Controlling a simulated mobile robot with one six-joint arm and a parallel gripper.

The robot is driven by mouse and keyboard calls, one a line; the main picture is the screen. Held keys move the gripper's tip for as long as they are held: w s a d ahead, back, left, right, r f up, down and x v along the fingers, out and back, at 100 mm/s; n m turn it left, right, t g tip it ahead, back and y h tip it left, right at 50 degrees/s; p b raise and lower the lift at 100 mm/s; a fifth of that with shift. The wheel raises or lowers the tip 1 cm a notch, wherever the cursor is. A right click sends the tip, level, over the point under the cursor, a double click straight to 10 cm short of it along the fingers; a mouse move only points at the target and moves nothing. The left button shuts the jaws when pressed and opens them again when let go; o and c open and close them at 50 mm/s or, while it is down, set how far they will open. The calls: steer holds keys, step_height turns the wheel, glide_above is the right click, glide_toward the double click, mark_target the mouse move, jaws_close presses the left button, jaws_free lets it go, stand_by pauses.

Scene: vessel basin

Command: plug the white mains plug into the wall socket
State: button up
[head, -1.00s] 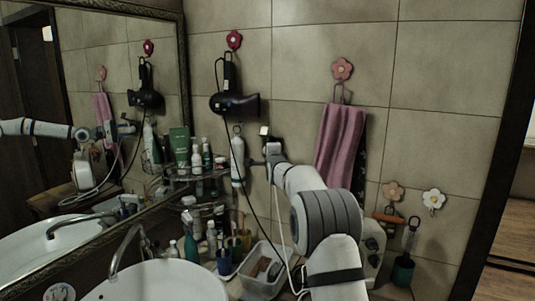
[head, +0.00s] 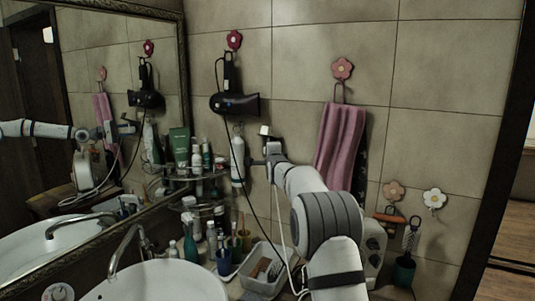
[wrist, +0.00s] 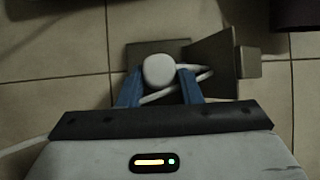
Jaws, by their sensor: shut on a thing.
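In the wrist view the white plug (wrist: 158,70) sits between the two blue fingertips of my gripper (wrist: 158,82), which is shut on it. Its white cord (wrist: 190,80) loops to the right beside the fingers. A grey square plate (wrist: 137,52), apparently the wall socket, is on the tiles behind the plug, which covers part of it. I cannot tell whether plug and plate touch. In the head view my gripper (head: 252,163) is at the wall, right of the white bottle; the plug is too small to make out there.
A darker flared block (wrist: 215,62) stands right of the plate in the wrist view. In the head view a hair dryer (head: 235,103) hangs above my gripper, its black cord passing close by. A pink towel (head: 340,145) hangs right; corner shelves (head: 195,175) with bottles stand left.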

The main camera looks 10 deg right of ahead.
steer(key=shift+w+d, duration=0.3)
steer(key=shift+w, duration=0.1)
steer(key=o, duration=1)
steer(key=shift+o, duration=0.3)
steer(key=shift+r, duration=0.15)
steer(key=shift+s, duration=0.2)
steer(key=s+b, duration=0.3)
steer(key=s, duration=0.4)
steer(key=shift+s+f, duration=0.15)
steer(key=shift+f, duration=0.15)
